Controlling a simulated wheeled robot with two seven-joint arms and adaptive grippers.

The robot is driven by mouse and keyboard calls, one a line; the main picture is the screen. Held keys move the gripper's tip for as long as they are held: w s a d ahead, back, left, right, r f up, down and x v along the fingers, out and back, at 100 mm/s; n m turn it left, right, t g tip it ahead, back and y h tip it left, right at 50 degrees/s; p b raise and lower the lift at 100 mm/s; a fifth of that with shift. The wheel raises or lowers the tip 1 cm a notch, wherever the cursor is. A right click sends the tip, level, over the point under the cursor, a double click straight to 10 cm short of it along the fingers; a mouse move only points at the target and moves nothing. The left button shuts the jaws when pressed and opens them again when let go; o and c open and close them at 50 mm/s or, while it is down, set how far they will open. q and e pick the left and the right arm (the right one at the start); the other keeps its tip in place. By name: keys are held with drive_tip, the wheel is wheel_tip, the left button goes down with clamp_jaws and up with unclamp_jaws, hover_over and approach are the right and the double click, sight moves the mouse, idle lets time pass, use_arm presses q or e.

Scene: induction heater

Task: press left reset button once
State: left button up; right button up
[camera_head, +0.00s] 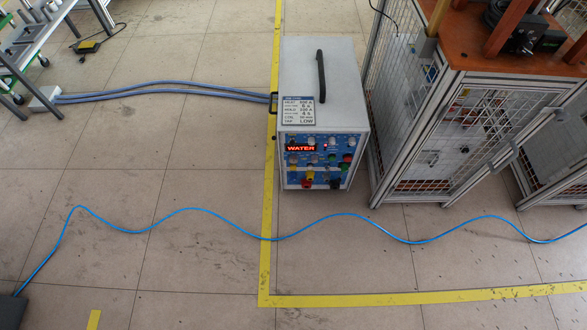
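The induction heater (322,110) is a grey-white box standing on the floor, with a black handle on top. Its blue front panel (318,160) faces me and carries a red lit display (301,148) reading WATER. Neither of my grippers is in view.
A caged workbench (460,100) stands close to the heater's right. Grey-blue hoses (170,88) run from its left side. A blue cable (190,210) snakes across the floor in front, over yellow floor tape (400,299). The floor before the panel is otherwise clear.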

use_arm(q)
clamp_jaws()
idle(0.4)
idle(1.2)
